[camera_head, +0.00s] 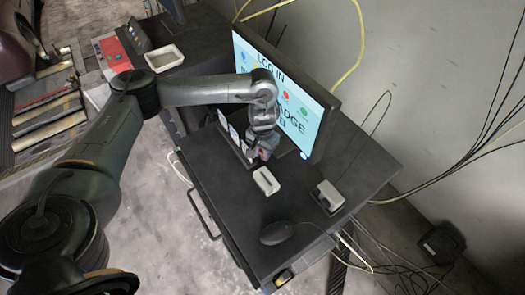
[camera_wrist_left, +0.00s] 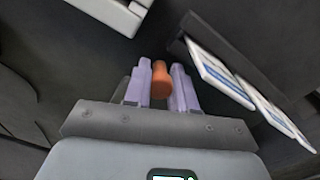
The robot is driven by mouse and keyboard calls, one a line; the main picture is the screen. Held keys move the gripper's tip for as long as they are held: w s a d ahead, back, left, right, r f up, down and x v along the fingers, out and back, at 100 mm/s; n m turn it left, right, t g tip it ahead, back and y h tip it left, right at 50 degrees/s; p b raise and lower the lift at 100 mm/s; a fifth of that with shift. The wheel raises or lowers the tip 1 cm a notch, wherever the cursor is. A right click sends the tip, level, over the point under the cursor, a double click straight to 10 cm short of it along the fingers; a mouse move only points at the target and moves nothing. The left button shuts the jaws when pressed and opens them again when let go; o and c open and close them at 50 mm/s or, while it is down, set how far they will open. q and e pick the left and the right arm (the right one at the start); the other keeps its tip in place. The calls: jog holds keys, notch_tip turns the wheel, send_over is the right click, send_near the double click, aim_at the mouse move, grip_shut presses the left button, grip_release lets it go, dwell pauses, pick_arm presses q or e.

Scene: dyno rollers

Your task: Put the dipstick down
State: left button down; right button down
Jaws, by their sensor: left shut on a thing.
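My left gripper (camera_head: 262,152) is over the black cart top, in front of the monitor. In the left wrist view its two pale purple fingers (camera_wrist_left: 160,85) are shut on the dipstick (camera_wrist_left: 161,80). Only an orange, rounded part of the dipstick shows between the fingers. The rest of it is hidden, and I cannot tell whether it touches the surface. My right gripper is not in view.
A dark holder with white cards (camera_head: 235,137) stands close left of the gripper. The monitor (camera_head: 300,100) rises behind it. A mouse (camera_head: 277,233) and a white-and-grey box (camera_head: 328,196) are on the cart (camera_head: 225,207). Another white tray (camera_head: 164,58) sits further back. Cables hang at right.

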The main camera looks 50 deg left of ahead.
pick_arm(q)
jog(key=c, duration=1.2)
grip_release()
notch_tip(320, 180, up, 11)
jog(key=p, duration=0.4)
jog(key=o, duration=0.4)
jog(key=shift+r, duration=0.65)
